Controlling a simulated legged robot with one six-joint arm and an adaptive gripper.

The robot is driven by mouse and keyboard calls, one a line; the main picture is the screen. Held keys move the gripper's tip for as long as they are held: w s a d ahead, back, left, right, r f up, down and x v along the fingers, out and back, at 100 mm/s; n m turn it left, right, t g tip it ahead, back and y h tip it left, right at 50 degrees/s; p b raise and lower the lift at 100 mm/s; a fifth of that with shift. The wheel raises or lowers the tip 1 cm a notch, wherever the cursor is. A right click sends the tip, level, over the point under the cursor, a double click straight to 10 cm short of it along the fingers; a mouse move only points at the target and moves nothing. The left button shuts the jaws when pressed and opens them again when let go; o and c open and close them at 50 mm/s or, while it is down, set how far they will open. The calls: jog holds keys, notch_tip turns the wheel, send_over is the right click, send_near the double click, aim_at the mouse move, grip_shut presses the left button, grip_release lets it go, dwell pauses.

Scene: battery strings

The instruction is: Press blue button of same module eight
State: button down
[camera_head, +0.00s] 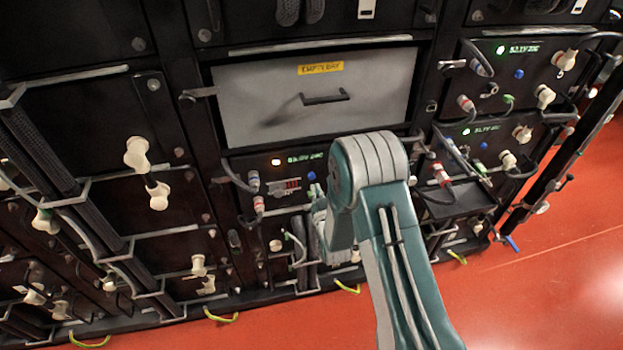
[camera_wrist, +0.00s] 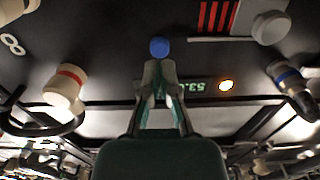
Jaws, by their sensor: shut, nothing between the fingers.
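The module with an amber light (camera_head: 275,162) and green readout sits below the grey "empty bay" panel in the head view. Its blue button (camera_head: 311,176) is right of the red-striped label. In the wrist view, which looks upside down, the blue button (camera_wrist: 159,47) is at top centre and a white figure 8 (camera_wrist: 12,44) is at the left. My gripper (camera_wrist: 158,68) is shut and empty, its fingertips right at the button's edge in the picture. I cannot tell whether they touch it. In the head view my arm largely hides my gripper.
White-and-red (camera_wrist: 66,86) and blue-banded (camera_wrist: 286,76) connectors with cables flank my gripper. The grey panel (camera_head: 250,100) with a black handle is above the module. Neighbouring modules at right have blue buttons (camera_head: 519,73) too. Open red floor (camera_head: 540,290) lies at right.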

aim_at(312, 179)
jog(key=shift+x, duration=1.8)
dwell(0.4)
jog(key=shift+s, duration=0.1)
jog(key=v, duration=0.8)
dwell(0.5)
dwell(0.3)
jog(key=s+d+r+m+g+h, duration=0.1)
jog(key=d+r+g+h, duration=0.2)
jog(key=r, duration=0.7)
jog(key=s+d+r+m+g, duration=0.1)
jog(key=s+d+r+g, duration=0.15)
jog(key=d+r, duration=0.45)
jog(key=s+d+r+g, duration=0.2)
jog(key=s+r, duration=0.1)
jog(key=s, duration=0.5)
jog(key=s+d+r+g+h, duration=0.1)
jog(key=s+r, duration=0.3)
jog(key=s, duration=0.5)
jog(key=s+d+r+m+g+h, duration=0.1)
jog(key=s+d+r+g, duration=0.1)
jog(key=s, duration=0.7)
jog(key=shift+d+r+g, duration=0.4)
jog(key=shift+r+g, duration=0.25)
jog(key=shift+r, duration=0.2)
